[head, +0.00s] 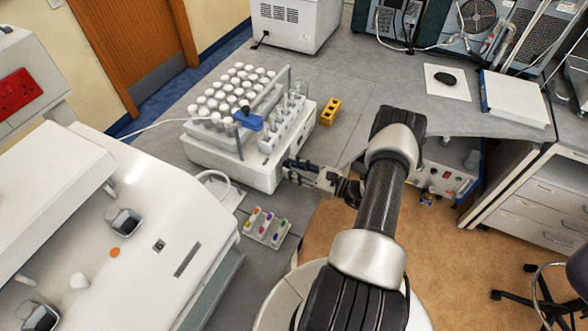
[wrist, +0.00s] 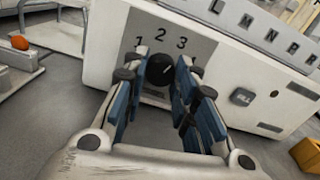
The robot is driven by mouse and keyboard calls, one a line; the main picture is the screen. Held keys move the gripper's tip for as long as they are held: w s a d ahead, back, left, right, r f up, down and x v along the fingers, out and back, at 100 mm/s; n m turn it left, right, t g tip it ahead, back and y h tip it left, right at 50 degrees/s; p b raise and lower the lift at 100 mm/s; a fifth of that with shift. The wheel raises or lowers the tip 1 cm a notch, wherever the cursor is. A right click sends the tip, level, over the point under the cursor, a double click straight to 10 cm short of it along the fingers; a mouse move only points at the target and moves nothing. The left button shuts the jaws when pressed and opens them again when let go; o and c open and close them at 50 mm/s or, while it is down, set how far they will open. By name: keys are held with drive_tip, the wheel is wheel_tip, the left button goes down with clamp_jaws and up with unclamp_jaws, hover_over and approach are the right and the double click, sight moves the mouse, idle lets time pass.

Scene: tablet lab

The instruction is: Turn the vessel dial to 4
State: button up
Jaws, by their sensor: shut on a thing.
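In the head view my gripper (head: 287,168) meets the unit's front; the dial is hidden there.
Several white-capped vessels (head: 235,88) and a rack fill the unit's top. A yellow block (head: 330,111) stands beside it. A small tray with coloured pieces (head: 266,228) lies in front.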

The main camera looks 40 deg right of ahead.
drive_tip(key=m+b, duration=0.2)
drive_tip(key=m, duration=0.1)
drive_tip(key=shift+f, duration=0.1)
drive_tip(key=shift+m+b, duration=0.8)
drive_tip(key=shift+m, duration=1.4)
drive_tip(key=shift+a, duration=0.1)
drive_tip(key=o, duration=1.1)
drive_tip(key=v, duration=1.2)
